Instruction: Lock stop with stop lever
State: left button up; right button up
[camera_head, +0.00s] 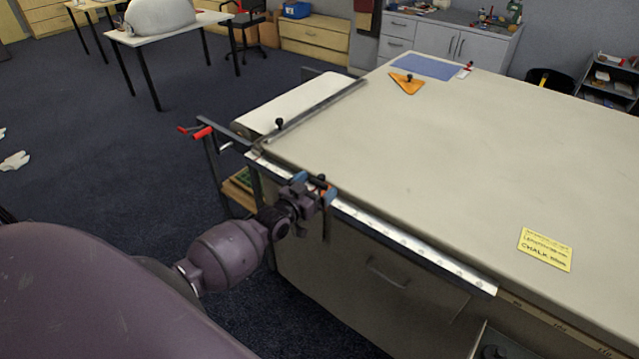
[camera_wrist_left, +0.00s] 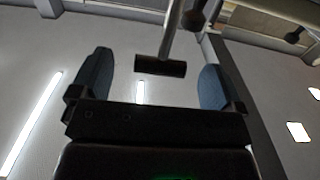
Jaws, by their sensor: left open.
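My left gripper (camera_head: 315,188) is at the front edge of the long table, over the metal rail (camera_head: 400,238). Its two blue fingertips are apart. A small orange-red part with a black knob (camera_head: 321,178) shows between and behind the fingers; it may be the stop, mostly hidden by the gripper. In the left wrist view a metal rod with a black crosswise handle (camera_wrist_left: 160,67), apparently the stop lever, hangs between the open fingers (camera_wrist_left: 153,82), with a gap on both sides. My right gripper is not in view.
The cloth table (camera_head: 450,140) is mostly bare. A yellow chalk note (camera_head: 545,249) lies near the right, an orange triangle (camera_head: 407,84) and blue cloth (camera_head: 427,67) at the far end. A red-handled crank (camera_head: 203,133) sticks out at the left corner. A metal bar (camera_head: 312,111) crosses the table's left end.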

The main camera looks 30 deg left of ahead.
pick_arm(q)
jog(key=shift+w+d, duration=0.1)
jog(key=shift+w, duration=0.75)
